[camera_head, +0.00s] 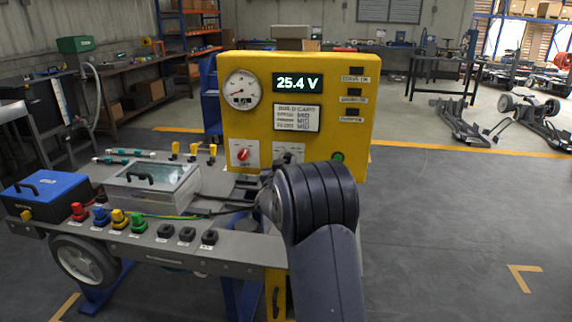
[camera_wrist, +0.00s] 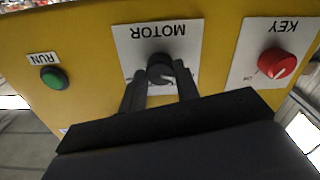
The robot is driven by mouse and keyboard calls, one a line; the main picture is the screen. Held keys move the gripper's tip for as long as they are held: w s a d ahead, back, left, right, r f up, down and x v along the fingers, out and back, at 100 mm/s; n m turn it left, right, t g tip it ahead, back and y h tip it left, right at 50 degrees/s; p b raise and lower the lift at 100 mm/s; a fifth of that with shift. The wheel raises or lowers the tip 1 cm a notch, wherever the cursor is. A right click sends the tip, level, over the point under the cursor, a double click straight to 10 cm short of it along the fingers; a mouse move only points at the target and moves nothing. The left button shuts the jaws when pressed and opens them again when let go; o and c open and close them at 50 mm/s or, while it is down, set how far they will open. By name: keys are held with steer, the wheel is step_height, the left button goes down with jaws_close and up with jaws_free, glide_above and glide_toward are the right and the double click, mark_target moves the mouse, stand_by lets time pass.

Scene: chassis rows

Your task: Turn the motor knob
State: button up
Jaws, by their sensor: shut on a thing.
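The motor knob (camera_wrist: 160,69) is dark grey and sits on a white plate marked MOTOR, which shows upside down in the wrist view. My gripper (camera_wrist: 161,82) has one finger on each side of the knob and is shut on it. The knob's pointer and most of its scale are hidden by the fingers. In the head view the white motor plate (camera_head: 289,149) is on the yellow panel (camera_head: 350,100), and my arm hides much of the knob and my gripper.
The red key knob (camera_head: 243,155) is left of the motor plate, and the green run button (camera_head: 338,156) is right of it. A display (camera_head: 297,83) reads 25.4 V above a build card (camera_head: 297,117). A chassis bench with a clear-lidded box (camera_head: 150,190) and coloured terminals stands at left.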

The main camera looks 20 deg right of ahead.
steer(key=shift+m+b, duration=0.3)
steer(key=shift+m, duration=0.1)
steer(key=m+b, duration=0.3)
steer(key=m, duration=0.2)
steer(key=shift+m, duration=0.3)
steer(key=m+b, duration=0.2)
steer(key=m, duration=0.1)
steer(key=shift+m, duration=0.4)
steer(key=m+b, duration=0.2)
steer(key=m, duration=0.1)
steer(key=shift+m, duration=0.3)
steer(key=m+b, duration=0.3)
steer(key=m, duration=0.3)
steer(key=m+b, duration=0.2)
steer(key=m, duration=0.1)
steer(key=shift+m, duration=0.4)
steer(key=shift+m+b, duration=0.9)
steer(key=shift+m, duration=0.7)
